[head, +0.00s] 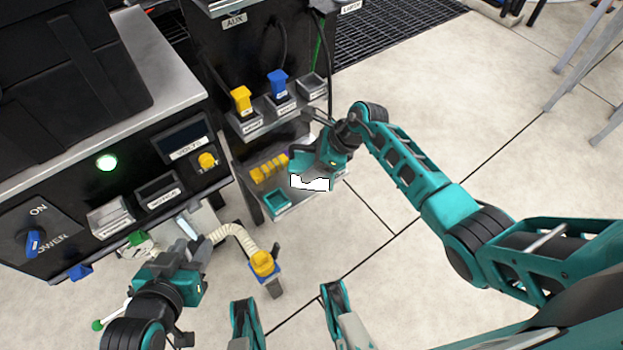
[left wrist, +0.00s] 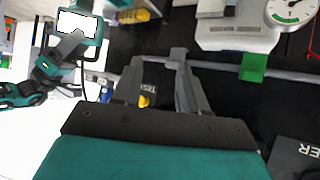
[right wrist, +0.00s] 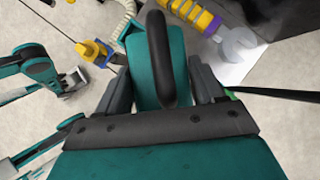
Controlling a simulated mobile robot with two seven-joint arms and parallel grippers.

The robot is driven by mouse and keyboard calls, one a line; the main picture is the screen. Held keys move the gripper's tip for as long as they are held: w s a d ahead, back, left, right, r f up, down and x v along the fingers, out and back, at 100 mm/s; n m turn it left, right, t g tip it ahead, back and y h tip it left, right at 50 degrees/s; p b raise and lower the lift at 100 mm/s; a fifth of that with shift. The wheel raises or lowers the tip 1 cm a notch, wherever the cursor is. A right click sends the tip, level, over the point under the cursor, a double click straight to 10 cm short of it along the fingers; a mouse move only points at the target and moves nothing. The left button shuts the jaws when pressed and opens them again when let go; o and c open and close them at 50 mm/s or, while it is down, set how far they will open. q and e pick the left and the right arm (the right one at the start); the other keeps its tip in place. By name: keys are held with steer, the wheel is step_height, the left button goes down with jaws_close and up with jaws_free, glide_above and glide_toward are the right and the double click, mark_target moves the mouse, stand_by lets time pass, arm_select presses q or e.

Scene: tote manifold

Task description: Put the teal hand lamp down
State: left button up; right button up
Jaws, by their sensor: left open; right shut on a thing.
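The teal hand lamp (head: 309,183) has a glowing white face and hangs in my right gripper (head: 326,158), in front of the low shelf. In the right wrist view its teal body and black loop handle (right wrist: 160,50) sit between the two fingers. The lamp's lit face also shows at the top left of the left wrist view (left wrist: 79,23). My left gripper (head: 198,225) is open by the front of the black panel, apart from the lamp. Its fingers (left wrist: 155,75) have nothing visible between them. The lamp's underside is hidden.
A yellow-and-blue plug (head: 263,264) on a pale hose stands near my left gripper. Blue and yellow plugs sit in bins above.

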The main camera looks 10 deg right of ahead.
steer(key=shift+f, duration=0.7)
step_height(320, 180, down, 4)
steer(key=shift+a+r+b, duration=0.1)
steer(key=shift+r+b, duration=0.1)
steer(key=shift+b, duration=0.85)
steer(key=shift+w+f, duration=0.1)
steer(key=shift+f, duration=0.05)
steer(key=shift+f+b, duration=0.4)
steer(key=o, duration=1.3)
arm_select(q)
steer(key=shift+w+d+f, duration=0.35)
steer(key=shift+d+f, duration=0.05)
steer(key=shift+d, duration=0.05)
steer(key=shift+r, duration=0.1)
arm_select(e)
steer(key=shift+r, duration=0.1)
